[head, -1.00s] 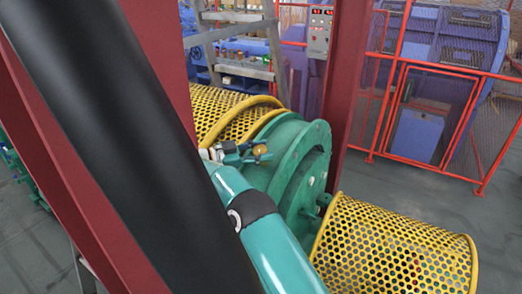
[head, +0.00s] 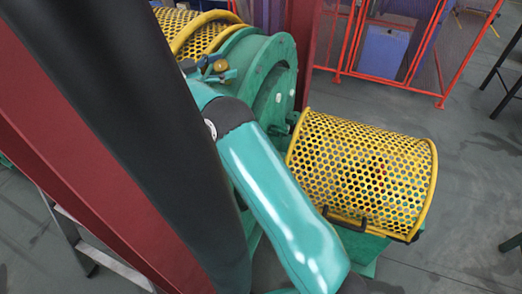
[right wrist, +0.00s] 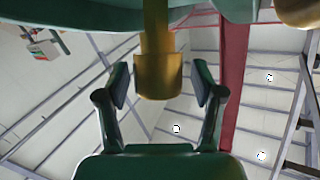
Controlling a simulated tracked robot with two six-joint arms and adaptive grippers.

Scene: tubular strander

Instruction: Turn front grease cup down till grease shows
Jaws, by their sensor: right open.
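The brass grease cup (right wrist: 158,76) hangs from a brass stem in the right wrist view, its lower end between my right gripper's fingers. My right gripper (right wrist: 160,88) is open, one finger on each side of the cup, with a visible gap on both sides. In the head view the cup (head: 221,65) is a small brass spot beside the green machine housing (head: 262,75), and my right gripper (head: 214,72) is small and partly hidden by my arm. No grease can be made out. My left gripper is not in view.
A yellow perforated guard (head: 365,170) stands right of the housing, and another (head: 180,25) lies behind it. A dark red post (head: 306,50) rises behind the housing. A red mesh fence (head: 395,85) stands at the back. Grey floor (head: 450,200) is open at the right.

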